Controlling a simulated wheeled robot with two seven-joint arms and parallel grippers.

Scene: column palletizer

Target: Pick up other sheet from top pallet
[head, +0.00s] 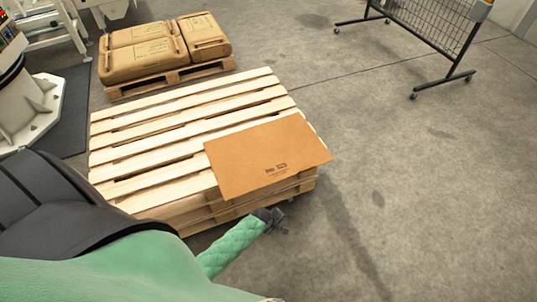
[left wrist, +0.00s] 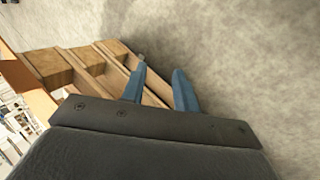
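A brown cardboard sheet (head: 262,152) with small dark print lies at the right end of the top wooden pallet (head: 150,135) of a low stack. Its right corner reaches past the pallet edge. My left gripper (head: 272,219) is low beside the stack's near right side, below the sheet and apart from it. In the left wrist view its two blue fingers (left wrist: 160,80) are spread with nothing between them, and pallet wood (left wrist: 65,68) shows behind and left of them. A brown strip, perhaps the sheet, shows at the left there. My right gripper is not in view.
Behind the stack, another pallet (head: 172,79) carries several brown sacks (head: 145,55). A wheeled mesh fence (head: 435,25) stands at the back right. White machinery stands at the left. The concrete floor right of the stack is clear.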

